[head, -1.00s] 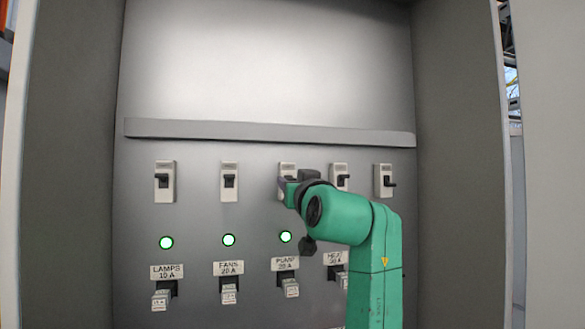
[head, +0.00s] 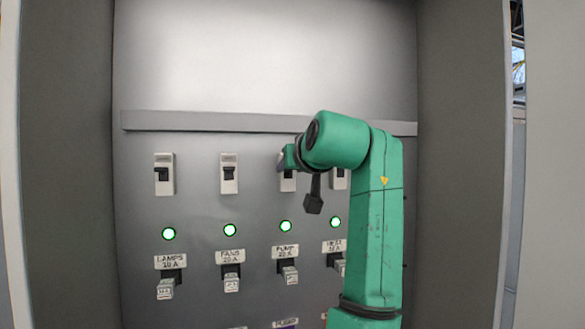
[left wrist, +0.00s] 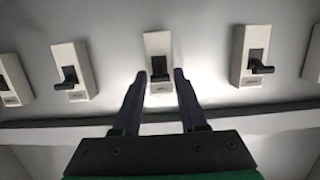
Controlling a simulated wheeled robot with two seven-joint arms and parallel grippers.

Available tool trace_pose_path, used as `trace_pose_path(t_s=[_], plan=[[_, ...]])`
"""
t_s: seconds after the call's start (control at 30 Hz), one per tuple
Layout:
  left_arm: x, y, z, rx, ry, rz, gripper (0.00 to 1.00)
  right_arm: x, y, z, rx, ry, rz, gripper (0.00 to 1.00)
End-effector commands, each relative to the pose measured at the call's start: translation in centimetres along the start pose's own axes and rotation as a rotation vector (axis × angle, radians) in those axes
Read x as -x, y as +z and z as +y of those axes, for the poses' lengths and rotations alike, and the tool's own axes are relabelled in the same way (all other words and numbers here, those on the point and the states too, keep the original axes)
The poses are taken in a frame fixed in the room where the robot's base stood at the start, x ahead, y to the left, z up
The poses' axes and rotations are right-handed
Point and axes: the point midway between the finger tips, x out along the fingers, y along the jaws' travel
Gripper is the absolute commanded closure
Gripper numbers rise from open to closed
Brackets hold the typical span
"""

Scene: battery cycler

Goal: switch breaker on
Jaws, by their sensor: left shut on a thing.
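The PUMP breaker (head: 288,185), pale with a dark lever, is third from the left in the head view's row. Its lower part shows below my left gripper (head: 282,162); its upper part is hidden. In the left wrist view, which is upside down, the breaker (left wrist: 158,42) and its dark lever (left wrist: 160,67) are at top centre. My left gripper (left wrist: 160,78) has one finger on each side of its upper end and is shut on it; the exact contact is hard to see. My right gripper is not in view.
The LAMPS breaker (head: 164,174) and FANS breaker (head: 229,173) stand to the left. The HEAT breaker (head: 339,179) is partly behind my arm. A ledge (head: 200,122) runs above the row. Green lamps, including the PUMP lamp (head: 285,226), glow below. Cabinet walls close both sides.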

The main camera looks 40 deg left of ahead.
Motion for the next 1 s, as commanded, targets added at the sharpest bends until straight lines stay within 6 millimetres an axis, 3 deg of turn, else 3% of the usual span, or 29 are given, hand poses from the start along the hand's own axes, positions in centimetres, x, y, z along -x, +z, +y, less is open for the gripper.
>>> trace_pose_path(t_s=[0.13, 0.17, 0.2, 0.23, 0.63, 0.77, 1.0], plan=[[0.2, -0.5, -0.1, 0.003, 0.001, 0.013, 1.00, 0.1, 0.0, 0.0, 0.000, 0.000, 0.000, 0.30], [0.2, -0.5, -0.1, 0.003, 0.001, 0.013, 0.51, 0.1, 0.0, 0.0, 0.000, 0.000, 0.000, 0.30], [0.2, -0.4, -0.1, 0.003, 0.001, 0.013, 0.35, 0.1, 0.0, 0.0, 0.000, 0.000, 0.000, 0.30], [0.1, -0.4, -0.1, 0.002, 0.001, 0.012, 0.28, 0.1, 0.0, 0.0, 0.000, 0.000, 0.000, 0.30], [0.9, 0.0, 0.0, 0.001, 0.002, 0.008, 0.28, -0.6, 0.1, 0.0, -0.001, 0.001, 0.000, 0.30], [3.7, 0.3, 0.0, 0.003, 0.003, 0.011, 0.28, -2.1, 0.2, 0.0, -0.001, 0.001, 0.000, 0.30], [10.9, 0.2, 0.0, 0.002, 0.003, 0.011, 0.28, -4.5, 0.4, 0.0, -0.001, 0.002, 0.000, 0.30]])
